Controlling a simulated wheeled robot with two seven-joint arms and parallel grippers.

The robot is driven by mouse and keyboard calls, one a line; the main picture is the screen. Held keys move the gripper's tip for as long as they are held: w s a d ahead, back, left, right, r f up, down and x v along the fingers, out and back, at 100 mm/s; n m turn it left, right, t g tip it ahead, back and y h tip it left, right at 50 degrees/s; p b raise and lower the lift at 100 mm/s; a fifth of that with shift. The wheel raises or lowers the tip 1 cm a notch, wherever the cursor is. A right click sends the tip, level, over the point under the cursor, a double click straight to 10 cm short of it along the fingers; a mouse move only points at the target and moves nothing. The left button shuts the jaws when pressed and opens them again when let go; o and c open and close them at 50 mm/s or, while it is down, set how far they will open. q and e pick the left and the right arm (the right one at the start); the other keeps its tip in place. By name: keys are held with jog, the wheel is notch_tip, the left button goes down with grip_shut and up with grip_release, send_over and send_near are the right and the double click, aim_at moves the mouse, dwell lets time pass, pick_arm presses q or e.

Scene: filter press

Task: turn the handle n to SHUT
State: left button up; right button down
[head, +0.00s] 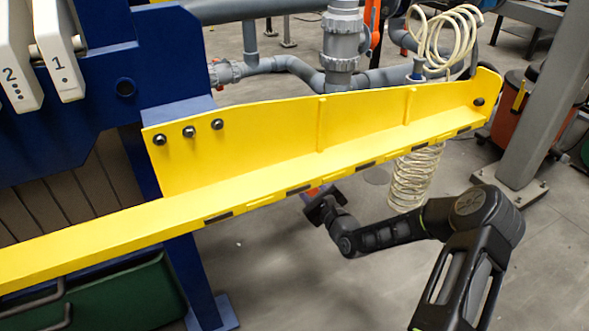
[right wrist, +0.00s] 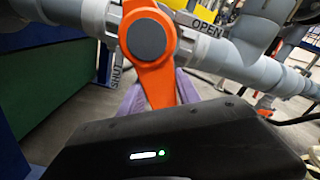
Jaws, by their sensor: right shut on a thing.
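The orange handle (right wrist: 152,62) sits on a grey pipe valve in the right wrist view. Its round grey hub is at the top and its lever points down toward my gripper. A plate marked OPEN (right wrist: 208,28) is to the upper right of the hub, and a plate marked SHUT (right wrist: 117,72) is to the lower left. The lever lies just right of the SHUT plate. My right gripper (right wrist: 160,94) is shut on the lever, with a purple finger on each side. In the head view the right gripper (head: 318,205) is below the yellow beam, which hides most of the handle. My left gripper is out of view.
The yellow beam (head: 260,130) with bolts crosses the head view above my right forearm. A blue frame (head: 95,85) with white numbered plates is at the left. Grey pipes (head: 340,50) and a coiled cream hose (head: 412,180) stand behind. A grey post (head: 550,100) is at the right.

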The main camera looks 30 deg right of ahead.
jog(key=a+m, duration=0.2)
jog(key=m, duration=0.1)
jog(key=shift+f, duration=0.35)
jog(key=shift+a+m, duration=0.1)
jog(key=shift+m, duration=0.2)
jog(key=a+m, duration=0.1)
jog(key=m, duration=0.2)
jog(key=shift+a+m+p, duration=0.3)
jog(key=shift+a+p, duration=0.05)
jog(key=shift+a, duration=0.05)
jog(key=c, duration=0.8)
grip_release()
jog(key=shift+w, duration=0.1)
jog(key=shift+c, duration=0.2)
jog(key=shift+d, duration=0.1)
